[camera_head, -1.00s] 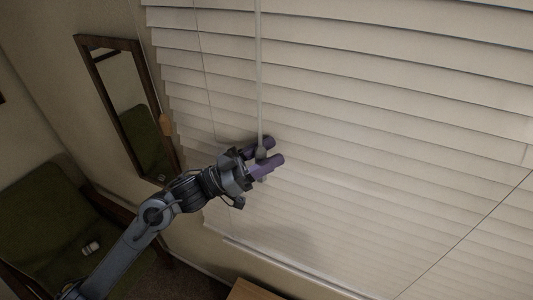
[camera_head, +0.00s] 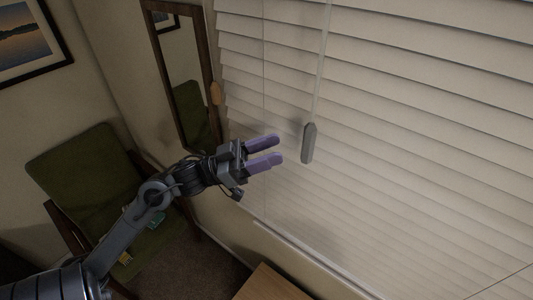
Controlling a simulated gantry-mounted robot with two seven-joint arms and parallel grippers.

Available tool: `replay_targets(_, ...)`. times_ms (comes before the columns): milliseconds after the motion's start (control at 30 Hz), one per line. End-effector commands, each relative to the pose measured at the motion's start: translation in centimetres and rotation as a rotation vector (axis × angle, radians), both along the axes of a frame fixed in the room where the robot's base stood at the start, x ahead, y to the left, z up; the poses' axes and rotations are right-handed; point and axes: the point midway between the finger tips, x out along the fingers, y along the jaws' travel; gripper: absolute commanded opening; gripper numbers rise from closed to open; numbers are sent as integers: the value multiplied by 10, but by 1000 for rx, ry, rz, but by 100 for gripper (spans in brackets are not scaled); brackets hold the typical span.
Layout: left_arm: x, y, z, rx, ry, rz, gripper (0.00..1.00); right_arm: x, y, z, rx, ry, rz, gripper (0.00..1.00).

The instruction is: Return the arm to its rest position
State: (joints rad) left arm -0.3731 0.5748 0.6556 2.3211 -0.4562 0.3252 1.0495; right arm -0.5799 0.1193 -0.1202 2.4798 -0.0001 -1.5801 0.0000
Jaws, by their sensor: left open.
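My left gripper (camera_head: 279,150) reaches in from the lower left on my grey arm, with its two purple fingers apart and nothing between them. It is in front of the window blind (camera_head: 400,130), to the left of the grey pull (camera_head: 309,143) that hangs on the blind's cord. The fingertips are apart from the pull in the picture. The pull hangs nearly upright, tilted slightly. My right gripper is not in view.
A green chair (camera_head: 75,165) stands at the left with small items on its seat. A framed mirror (camera_head: 183,75) hangs left of the blind, and a picture (camera_head: 25,40) hangs at upper left. A wooden surface (camera_head: 270,284) shows at the bottom.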

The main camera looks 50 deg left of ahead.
Motion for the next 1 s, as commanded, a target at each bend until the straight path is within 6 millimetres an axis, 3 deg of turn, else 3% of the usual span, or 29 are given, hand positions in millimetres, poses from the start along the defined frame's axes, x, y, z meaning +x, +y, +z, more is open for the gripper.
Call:
replay_targets(467,-2,1,-1,1,1,0,50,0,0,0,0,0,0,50)
replay_targets(633,-3,0,-4,-32,35,1,50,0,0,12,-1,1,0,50)
replay_targets(833,-5,-46,-44,-213,185,-24,50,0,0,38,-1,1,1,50)
replay_targets(1000,5,-80,-103,-265,431,173,50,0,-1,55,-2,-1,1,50)
